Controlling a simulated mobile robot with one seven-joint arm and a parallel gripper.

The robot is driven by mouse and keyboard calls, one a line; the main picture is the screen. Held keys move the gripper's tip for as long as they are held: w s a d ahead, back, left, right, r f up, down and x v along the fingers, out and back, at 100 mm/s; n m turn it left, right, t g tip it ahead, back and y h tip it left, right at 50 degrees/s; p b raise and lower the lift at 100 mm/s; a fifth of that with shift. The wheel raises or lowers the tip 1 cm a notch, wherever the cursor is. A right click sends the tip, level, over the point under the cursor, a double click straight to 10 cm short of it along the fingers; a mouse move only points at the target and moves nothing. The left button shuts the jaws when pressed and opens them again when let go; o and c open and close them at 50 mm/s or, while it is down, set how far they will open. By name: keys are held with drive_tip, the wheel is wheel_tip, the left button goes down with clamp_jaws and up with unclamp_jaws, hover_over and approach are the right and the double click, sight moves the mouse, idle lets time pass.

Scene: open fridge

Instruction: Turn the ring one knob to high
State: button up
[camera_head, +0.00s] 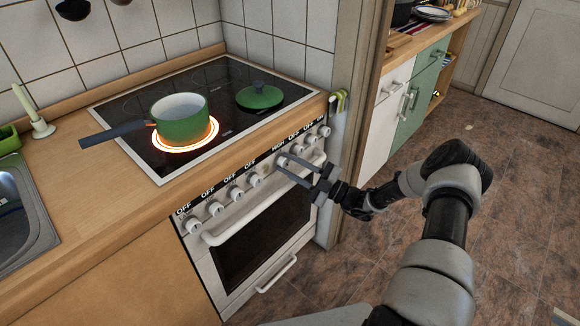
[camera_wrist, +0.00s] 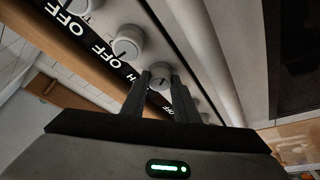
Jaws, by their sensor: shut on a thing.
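A row of white knobs runs along the oven's front panel under the hob. My gripper (camera_head: 286,164) reaches in from the right and is shut on one knob. In the wrist view the two dark fingers (camera_wrist: 160,82) sit on either side of that knob (camera_wrist: 160,72). The label above the held knob reads HIGH (camera_head: 278,148); in the wrist view the fingers partly hide it. The other readable labels say OFF. One ring (camera_head: 186,143) glows orange under a green pot (camera_head: 181,118). The knob's far side is hidden.
A green lid (camera_head: 260,96) lies on the hob. The pot's dark handle (camera_head: 113,134) points left over the wooden counter (camera_head: 90,190). An oven handle (camera_head: 262,207) runs below the knobs. A wall edge stands right of the oven; open floor (camera_head: 520,200) lies further right.

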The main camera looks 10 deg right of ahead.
drive_tip(key=shift+m, duration=0.4)
drive_tip(key=o, duration=1.1)
drive_tip(key=shift+c, duration=0.2)
drive_tip(key=v, duration=1.7)
drive_tip(key=shift+s+f, duration=0.2)
drive_tip(key=shift+f, duration=0.05)
drive_tip(key=shift+d, duration=0.1)
